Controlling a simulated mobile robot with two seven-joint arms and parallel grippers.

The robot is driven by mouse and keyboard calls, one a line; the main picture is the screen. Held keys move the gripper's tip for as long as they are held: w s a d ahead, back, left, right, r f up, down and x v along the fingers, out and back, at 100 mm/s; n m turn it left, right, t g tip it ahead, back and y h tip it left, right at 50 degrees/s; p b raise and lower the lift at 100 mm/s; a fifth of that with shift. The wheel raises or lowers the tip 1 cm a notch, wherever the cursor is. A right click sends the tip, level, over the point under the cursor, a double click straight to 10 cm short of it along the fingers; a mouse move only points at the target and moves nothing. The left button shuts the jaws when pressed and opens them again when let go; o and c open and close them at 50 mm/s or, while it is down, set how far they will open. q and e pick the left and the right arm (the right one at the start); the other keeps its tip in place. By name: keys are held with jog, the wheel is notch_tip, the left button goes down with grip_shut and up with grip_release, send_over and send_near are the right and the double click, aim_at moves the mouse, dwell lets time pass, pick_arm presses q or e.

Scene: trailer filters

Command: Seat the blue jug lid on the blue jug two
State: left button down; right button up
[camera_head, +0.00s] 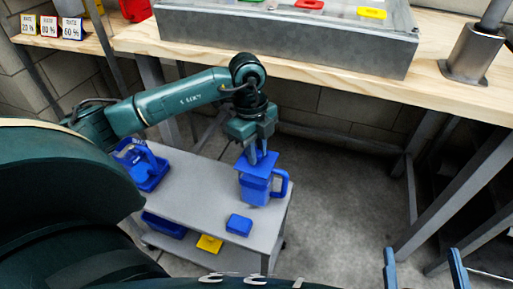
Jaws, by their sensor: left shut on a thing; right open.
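A blue jug (257,188) with a handle on its right side stands upright on the grey cart (195,185). My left gripper (254,154) is directly over it, pointing down, shut on the flat blue jug lid (262,167). The lid is over the jug's mouth and looks slightly tilted. I cannot tell whether it touches the rim, and the mouth is hidden. My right gripper (424,268) is open and empty at the bottom right, away from the cart.
Another blue jug-like item (136,155) sits in a blue tray (153,183) at the cart's left. A small blue block (239,225) lies near the cart's front edge. A yellow item (209,243) is on the lower shelf. A wooden bench (430,85) with a metal tray (290,40) stands behind.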

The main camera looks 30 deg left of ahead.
pick_arm(q)
jog(key=shift+f, duration=0.1)
dwell(0.3)
jog(key=shift+r+p, duration=0.2)
jog(key=shift+p, duration=0.2)
jog(key=shift+f, duration=0.1)
dwell(0.8)
jog(key=c, duration=0.7)
grip_release()
dwell(0.4)
